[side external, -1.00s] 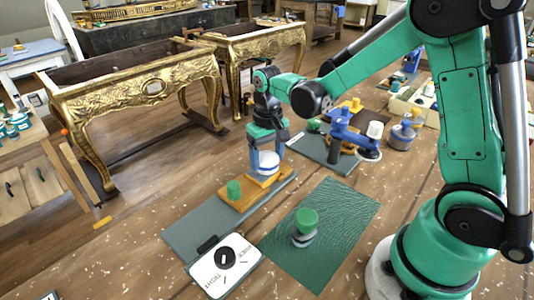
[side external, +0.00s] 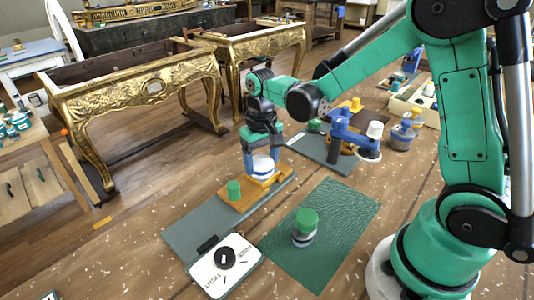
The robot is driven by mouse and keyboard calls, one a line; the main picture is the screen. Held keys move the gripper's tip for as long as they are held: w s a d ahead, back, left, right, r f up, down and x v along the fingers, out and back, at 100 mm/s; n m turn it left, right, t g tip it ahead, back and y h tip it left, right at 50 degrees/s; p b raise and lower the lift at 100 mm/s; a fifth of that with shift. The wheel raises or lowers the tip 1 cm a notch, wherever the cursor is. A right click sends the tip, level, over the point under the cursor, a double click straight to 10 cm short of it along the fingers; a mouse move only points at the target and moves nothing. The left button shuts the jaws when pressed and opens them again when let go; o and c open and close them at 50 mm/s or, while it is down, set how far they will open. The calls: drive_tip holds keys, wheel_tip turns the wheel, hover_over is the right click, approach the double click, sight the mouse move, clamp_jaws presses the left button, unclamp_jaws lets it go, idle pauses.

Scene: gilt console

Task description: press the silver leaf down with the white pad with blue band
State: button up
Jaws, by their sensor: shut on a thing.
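My gripper (side external: 262,161) points down over the left part of the bench, with its blue fingers shut on the white pad with blue band (side external: 263,168). The pad is upright between the fingers, at the right part of a small orange-tan board (side external: 246,199). I cannot tell whether its underside touches the board. The silver leaf cannot be made out; the pad and fingers may hide it.
A green knob (side external: 234,190) stands on the board, close left of my gripper. A blue stand (side external: 349,136) is to the right. A white card with a black disc (side external: 224,262) lies in front.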

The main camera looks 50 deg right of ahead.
drive_tip(key=shift+d, duration=1.35)
drive_tip(key=shift+s+d, duration=0.1)
drive_tip(key=shift+s, duration=0.05)
drive_tip(key=shift+a, duration=2.6)
drive_tip(key=shift+d, duration=2.6)
wheel_tip(320, 180, up, 8)
drive_tip(key=shift+f, duration=0.1)
